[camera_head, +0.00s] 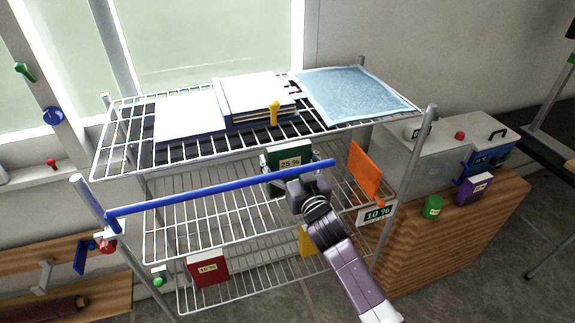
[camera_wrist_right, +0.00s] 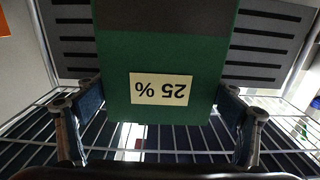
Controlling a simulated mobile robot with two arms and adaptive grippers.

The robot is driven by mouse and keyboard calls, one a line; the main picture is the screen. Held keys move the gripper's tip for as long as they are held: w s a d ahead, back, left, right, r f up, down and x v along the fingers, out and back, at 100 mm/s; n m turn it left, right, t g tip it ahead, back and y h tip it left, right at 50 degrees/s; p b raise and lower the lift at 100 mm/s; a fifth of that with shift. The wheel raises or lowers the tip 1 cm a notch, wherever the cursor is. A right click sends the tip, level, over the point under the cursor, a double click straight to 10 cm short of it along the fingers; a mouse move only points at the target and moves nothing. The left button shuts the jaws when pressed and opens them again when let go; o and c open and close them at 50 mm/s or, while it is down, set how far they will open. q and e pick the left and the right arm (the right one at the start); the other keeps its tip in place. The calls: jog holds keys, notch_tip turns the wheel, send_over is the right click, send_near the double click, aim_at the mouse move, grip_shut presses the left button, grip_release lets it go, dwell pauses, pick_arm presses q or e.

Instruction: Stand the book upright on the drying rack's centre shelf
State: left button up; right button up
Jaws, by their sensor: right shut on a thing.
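A green book (camera_head: 280,184) with a "25 %" label is upright in my right gripper (camera_head: 297,172), at the centre shelf (camera_head: 200,205) of the wire drying rack. In the right wrist view the green book (camera_wrist_right: 160,55) sits between the two fingers of the right gripper (camera_wrist_right: 160,105), its label upside down in that picture. The gripper is shut on it, one finger at each side edge. Whether the book's lower edge touches the shelf wires is hard to tell. My left gripper is not in view.
An orange book (camera_head: 363,172) stands at the shelf's right end. A blue bar (camera_head: 215,191) crosses the rack's front. A red book (camera_head: 208,268) stands below. The centre shelf's left part is clear.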

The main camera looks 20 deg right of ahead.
aim_at(288, 167)
notch_tip(288, 167, down, 3)
jog(key=shift+f, duration=0.15)
jog(key=shift+f, duration=0.2)
jog(key=o, duration=1.4)
jog(key=shift+c, duration=0.2)
jog(key=shift+s+r, duration=0.1)
jog(key=shift+r, duration=0.1)
jog(key=s+b, duration=0.1)
jog(key=s, duration=1.1)
jog(key=shift+d, duration=0.2)
